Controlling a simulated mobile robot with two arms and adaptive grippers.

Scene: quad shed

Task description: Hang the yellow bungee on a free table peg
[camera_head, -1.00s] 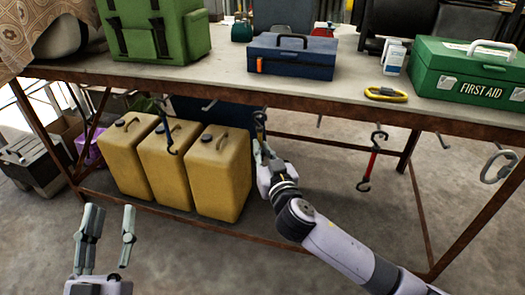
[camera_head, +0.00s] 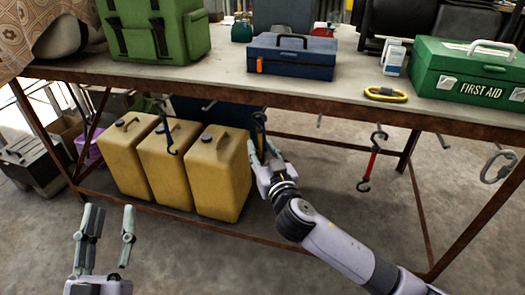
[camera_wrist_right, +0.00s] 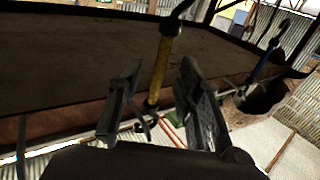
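The yellow bungee (camera_wrist_right: 158,70) runs between the two spread fingers of my right gripper (camera_wrist_right: 163,95) in the right wrist view, a dark hook at its upper end. In the head view the yellow bungee (camera_head: 261,131) hangs at the table's front edge, mostly small and dark-hooked; the hook's seat on a peg is too small to make out. My right gripper (camera_head: 264,155) is open around its lower part. Bare pegs show at the front edge, one left of the bungee (camera_head: 209,106) and one right (camera_head: 320,121). My left gripper (camera_head: 108,222) is open and empty.
A red bungee (camera_head: 372,160) and a dark bungee (camera_head: 168,140) hang from the table edge. A grey ring (camera_head: 498,167) hangs at the right. Yellow canisters (camera_head: 222,172) stand below, left of my right gripper. A blue toolbox (camera_head: 291,60) and green first aid box (camera_head: 470,72) sit on top.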

